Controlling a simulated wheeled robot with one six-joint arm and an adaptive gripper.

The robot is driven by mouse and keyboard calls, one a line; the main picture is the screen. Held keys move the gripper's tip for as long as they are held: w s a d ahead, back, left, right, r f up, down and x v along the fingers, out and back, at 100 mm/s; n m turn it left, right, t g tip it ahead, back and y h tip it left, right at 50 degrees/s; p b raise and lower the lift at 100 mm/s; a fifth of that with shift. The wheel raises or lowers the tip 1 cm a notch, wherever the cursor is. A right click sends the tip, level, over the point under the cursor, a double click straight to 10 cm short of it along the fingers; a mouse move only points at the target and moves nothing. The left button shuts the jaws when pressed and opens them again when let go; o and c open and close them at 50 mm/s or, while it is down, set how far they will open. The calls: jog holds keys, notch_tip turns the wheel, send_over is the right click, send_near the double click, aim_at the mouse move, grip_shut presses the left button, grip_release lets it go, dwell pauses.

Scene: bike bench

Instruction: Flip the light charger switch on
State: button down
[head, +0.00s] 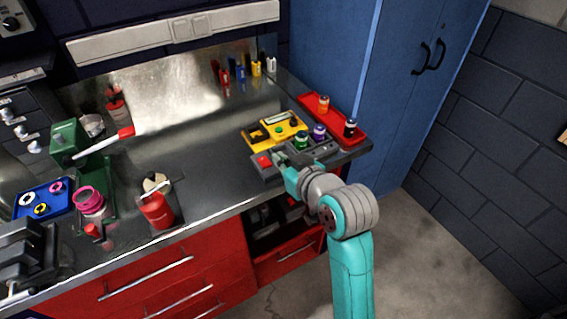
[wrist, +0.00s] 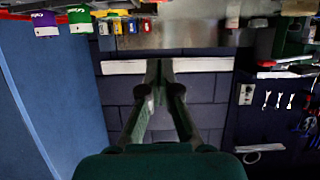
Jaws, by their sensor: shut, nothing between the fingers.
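The grey light charger (head: 318,151) stands near the right end of the bench, with a green-capped piece (head: 301,140) and a purple-capped piece (head: 319,132) on it. A red switch (head: 264,161) shows at its left end; whether it is on or off is too small to tell. My gripper (head: 284,172) is just in front of the charger's left part, close to the switch; I cannot tell whether it touches. In the wrist view my gripper (wrist: 165,65) is shut and empty. The green cap (wrist: 80,19) and purple cap (wrist: 45,24) show at that view's upper left.
A yellow device (head: 275,130) sits behind the charger. A red tray (head: 332,120) with an orange-topped and a dark bottle lies to the right. A blue cabinet (head: 400,80) stands beyond the bench end. A drawer (head: 285,245) below is open. The bench middle is clear.

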send_over(271, 172)
notch_tip(271, 172, down, 2)
jog(key=shift+w+a+f, duration=0.15)
jog(key=shift+f, duration=0.05)
notch_tip(271, 172, down, 2)
jog(key=shift+f, duration=1)
jog(key=shift+s+f, duration=0.2)
jog(key=shift+f, duration=0.15)
jog(key=shift+r, duration=0.1)
jog(key=shift+r, duration=0.7)
jog(key=shift+r, duration=0.1)
